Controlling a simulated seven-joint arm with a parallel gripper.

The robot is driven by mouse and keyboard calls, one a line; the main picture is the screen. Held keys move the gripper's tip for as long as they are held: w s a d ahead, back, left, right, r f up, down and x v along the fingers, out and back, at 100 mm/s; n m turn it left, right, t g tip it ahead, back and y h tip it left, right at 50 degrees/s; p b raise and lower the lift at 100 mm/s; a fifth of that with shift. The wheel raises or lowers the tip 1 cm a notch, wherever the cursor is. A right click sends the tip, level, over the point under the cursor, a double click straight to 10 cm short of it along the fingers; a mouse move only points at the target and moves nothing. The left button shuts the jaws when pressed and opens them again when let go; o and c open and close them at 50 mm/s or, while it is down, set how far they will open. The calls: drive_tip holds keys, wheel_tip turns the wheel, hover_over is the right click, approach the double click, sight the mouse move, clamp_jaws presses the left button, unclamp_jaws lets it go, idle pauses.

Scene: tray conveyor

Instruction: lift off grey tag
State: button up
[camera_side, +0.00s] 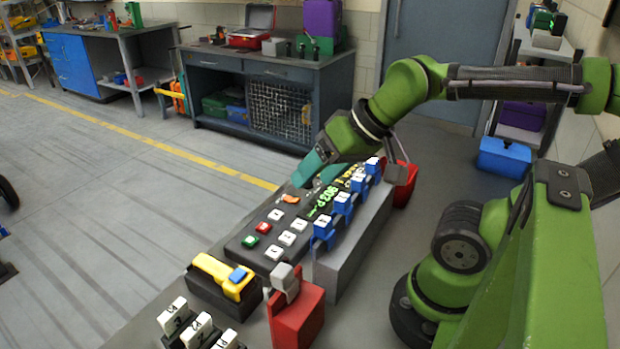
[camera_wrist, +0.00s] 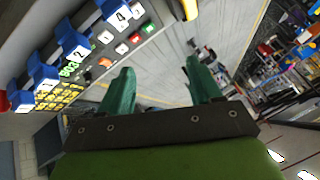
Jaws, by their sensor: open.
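My gripper (camera_side: 310,170) is open and empty, its teal fingers over the far left part of a dark control panel (camera_side: 240,240). In the wrist view, the spread fingers of my gripper (camera_wrist: 163,80) have nothing between them. I cannot clearly pick out one grey tag. A grey piece (camera_side: 286,277) sits on a red block (camera_side: 298,318) at the front, and another grey piece (camera_side: 402,173) is at the far red block (camera_side: 403,190). Blue holders (camera_side: 322,236) with white numbered faces (camera_side: 323,219) stand in a row along the panel's right side.
The panel has buttons (camera_side: 263,227) and a green lit display (camera_side: 324,197). A yellow and black unit (camera_side: 222,274) stands in front of it. White labelled blocks (camera_side: 197,329) stand at the near edge.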

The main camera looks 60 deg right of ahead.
drive_tip(key=w+a+n+g, duration=0.1)
drive_tip(key=a+n, duration=0.1)
drive_tip(key=a, duration=0.2)
wheel_tip(320, 180, up, 7)
drive_tip(key=n+g+h, duration=0.2)
drive_tip(key=g, duration=0.4)
hover_over(282, 270)
drive_tip(key=f, duration=1.1)
drive_tip(key=shift+s+f, duration=0.2)
drive_tip(key=shift+f, duration=0.1)
drive_tip(key=shift+w+f, duration=0.2)
drive_tip(key=shift+f, duration=2.5)
drive_tip(key=shift+c, duration=0.3)
clamp_jaws()
